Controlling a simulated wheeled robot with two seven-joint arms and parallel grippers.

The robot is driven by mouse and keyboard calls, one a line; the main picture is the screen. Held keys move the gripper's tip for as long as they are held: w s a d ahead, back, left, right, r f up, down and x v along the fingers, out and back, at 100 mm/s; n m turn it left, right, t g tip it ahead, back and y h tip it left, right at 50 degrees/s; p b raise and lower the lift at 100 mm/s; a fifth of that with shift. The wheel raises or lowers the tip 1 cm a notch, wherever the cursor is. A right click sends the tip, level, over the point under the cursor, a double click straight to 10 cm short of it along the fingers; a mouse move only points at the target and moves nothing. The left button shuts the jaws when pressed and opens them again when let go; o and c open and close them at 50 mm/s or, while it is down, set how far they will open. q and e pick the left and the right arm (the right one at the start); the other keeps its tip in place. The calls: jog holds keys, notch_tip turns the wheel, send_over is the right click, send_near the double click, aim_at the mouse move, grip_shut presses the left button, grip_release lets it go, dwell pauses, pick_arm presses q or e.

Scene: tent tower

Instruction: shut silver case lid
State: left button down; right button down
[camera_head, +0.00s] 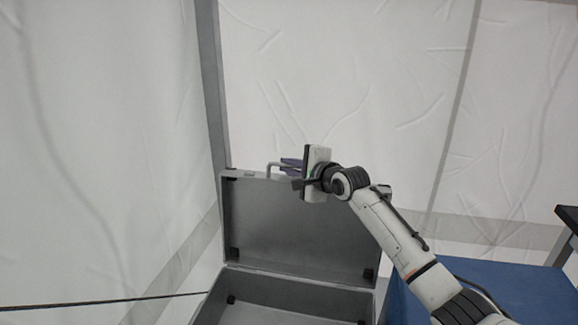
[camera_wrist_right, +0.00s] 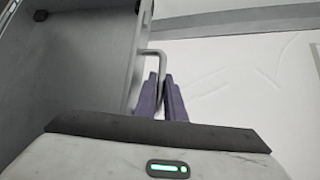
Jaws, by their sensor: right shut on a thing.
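The silver case (camera_head: 300,293) stands open, with its inside facing me. Its lid (camera_head: 297,228) is raised nearly upright at the back, and it fills the left of the right wrist view (camera_wrist_right: 75,65). The lid's handle (camera_head: 271,168) sticks up from its top edge and also shows in the right wrist view (camera_wrist_right: 153,53). My right gripper (camera_head: 287,164) is at the lid's top edge, its purple fingers (camera_wrist_right: 161,90) shut on the handle. The finger contact is partly hidden. My left gripper is not in view.
A blue surface (camera_head: 485,289) lies right of the case, with a dark table edge (camera_head: 568,215) beyond it. White tent walls (camera_head: 340,80) rise close behind the lid, with a grey pole (camera_head: 211,90). A thin dark bar (camera_head: 90,303) runs at lower left.

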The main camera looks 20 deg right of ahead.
jog(key=shift+s+a+r+p, duration=0.1)
jog(key=shift+s+a+p, duration=0.15)
jog(key=shift+s+p, duration=0.05)
jog(key=s+a+f+n+t+p, duration=0.1)
jog(key=s+a+n+t, duration=0.3)
jog(key=s+a, duration=0.7)
jog(key=shift+s+a+f+n+t+p, duration=0.15)
jog(key=shift+s+a+n+t+p, duration=0.35)
jog(key=shift+s, duration=1.8)
jog(key=shift+d, duration=0.15)
